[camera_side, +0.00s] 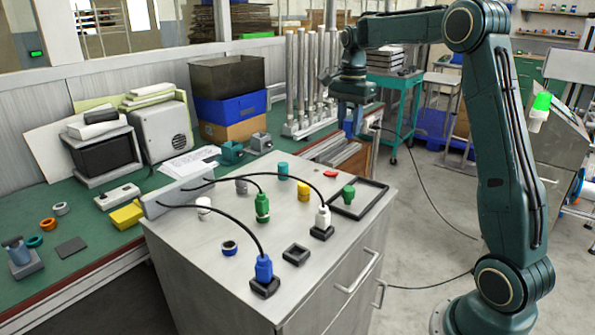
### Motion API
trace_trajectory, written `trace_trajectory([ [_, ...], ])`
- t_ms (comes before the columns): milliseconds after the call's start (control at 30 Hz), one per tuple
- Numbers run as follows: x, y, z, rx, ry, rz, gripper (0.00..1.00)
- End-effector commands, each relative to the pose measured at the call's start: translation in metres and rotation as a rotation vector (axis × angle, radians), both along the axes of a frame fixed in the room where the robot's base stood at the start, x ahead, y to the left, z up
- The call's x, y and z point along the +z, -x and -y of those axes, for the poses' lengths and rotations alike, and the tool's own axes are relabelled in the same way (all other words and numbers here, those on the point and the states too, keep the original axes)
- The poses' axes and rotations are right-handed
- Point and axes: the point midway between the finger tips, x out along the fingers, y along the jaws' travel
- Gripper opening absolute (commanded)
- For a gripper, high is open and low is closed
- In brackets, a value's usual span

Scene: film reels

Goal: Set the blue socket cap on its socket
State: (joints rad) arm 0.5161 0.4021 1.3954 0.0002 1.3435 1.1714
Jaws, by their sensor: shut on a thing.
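My gripper (353,131) points down beyond the cabinet's far right corner, well above the floor and away from the cabinet top. It is shut on a small blue thing, which looks like the blue socket cap (349,128); the fingers hide part of it and its shape is hard to make out. A blue-ringed round fitting (229,248) with a dark centre, perhaps the cap's socket, sits on the front left of the cabinet top. A blue plug (263,268) with a black cable stands in a black square base near the front edge.
On the grey cabinet top (195,250) stand a green plug (262,205), a white plug (322,218), teal (283,172), yellow (303,191) and green (349,194) pieces, and a black square frame (296,254). Black cables arch over its left half. A dark tray (372,205) lies at the right.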

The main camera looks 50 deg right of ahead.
Motion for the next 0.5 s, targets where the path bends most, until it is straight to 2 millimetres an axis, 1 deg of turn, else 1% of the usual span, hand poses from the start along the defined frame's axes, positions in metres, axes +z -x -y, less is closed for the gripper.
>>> trace_trajectory([
  [33, -0.005, -0.010, -0.015, 0.033, -0.001, -0.003, 0.09],
  [167, -0.017, -0.032, -0.050, 0.109, -0.001, -0.002, 0.09],
  [200, -0.021, -0.038, -0.062, 0.132, -0.001, -0.003, 0.09],
  [367, -0.035, -0.060, -0.109, 0.224, -0.001, -0.003, 0.09],
  [500, -0.048, -0.074, -0.153, 0.306, -0.001, -0.003, 0.09],
])
